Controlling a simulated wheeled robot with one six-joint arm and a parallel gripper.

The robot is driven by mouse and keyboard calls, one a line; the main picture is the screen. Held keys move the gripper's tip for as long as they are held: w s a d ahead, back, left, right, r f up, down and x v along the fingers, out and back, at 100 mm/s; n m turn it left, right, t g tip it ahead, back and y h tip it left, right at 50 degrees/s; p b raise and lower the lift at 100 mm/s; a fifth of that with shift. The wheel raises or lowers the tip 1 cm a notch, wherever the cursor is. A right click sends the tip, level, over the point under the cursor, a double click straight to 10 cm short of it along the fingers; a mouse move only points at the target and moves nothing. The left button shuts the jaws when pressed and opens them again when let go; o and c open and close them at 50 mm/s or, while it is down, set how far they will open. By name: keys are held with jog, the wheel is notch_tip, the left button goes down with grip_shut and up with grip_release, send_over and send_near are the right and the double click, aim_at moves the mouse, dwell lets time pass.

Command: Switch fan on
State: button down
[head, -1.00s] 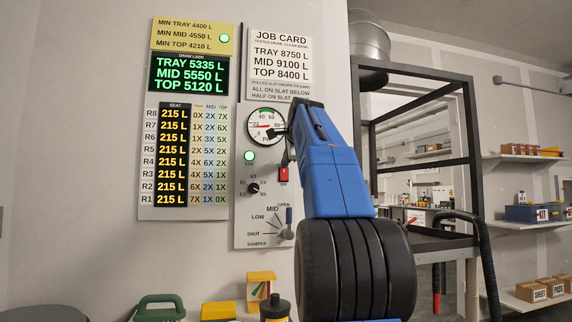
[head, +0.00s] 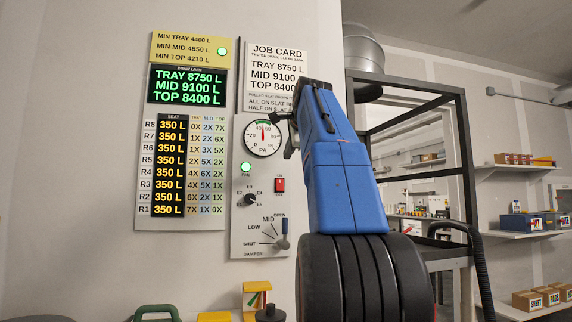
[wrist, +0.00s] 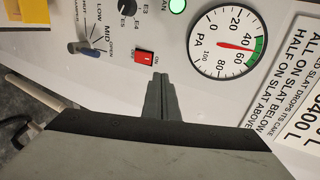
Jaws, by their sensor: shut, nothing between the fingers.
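The fan switch is a red rocker (head: 280,185) on the grey control panel (head: 241,240); it also shows in the wrist view (wrist: 145,57) between its ON and OFF labels. The green fan lamp (head: 246,167) is lit. The round PA gauge (head: 263,138) has its needle near the top of the dial, by the green band in the wrist view (wrist: 227,43). My gripper (wrist: 160,80) is shut and empty, just off the switch, with its tips pointing at the panel. In the head view my gripper (head: 291,140) is partly hidden by my arm.
A damper lever (head: 284,228) and a selector knob (head: 250,200) sit low on the panel. The draw display (head: 187,87) reads 8750, 9100 and 8400 L, matching the job card (head: 277,65). A dark metal frame (head: 411,85) stands to the right.

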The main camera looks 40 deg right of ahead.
jog(key=shift+s+a+r, duration=0.5)
jog(key=shift+s+r, duration=0.35)
jog(key=s+a+f+n+g+y, duration=0.15)
jog(key=a+f+n, duration=0.25)
jog(key=a+f, duration=0.55)
jog(key=s+a+f+n+g+y, duration=0.15)
jog(key=a+f+n, duration=0.45)
jog(key=f, duration=0.7)
jog(key=a+f+n+y, duration=0.2)
jog(key=a+f+n, duration=0.1)
jog(key=a+f, duration=0.7)
jog(key=s+a+f+n+g, duration=0.1)
jog(key=s+a+f+n, duration=0.2)
jog(key=s+f, duration=0.3)
jog(key=s+a+f+n+g+y, duration=0.1)
jog(key=s+a+f+n, duration=0.3)
jog(key=f, duration=1.3)
jog(key=s+a+f+n+g+y, duration=0.1)
jog(key=s+a+f+n, duration=0.3)
jog(key=s+f, duration=0.5)
notch_tip(320, 180, down, 4)
jog(key=shift+r+g, duration=0.25)
jog(key=shift+g, duration=0.05)
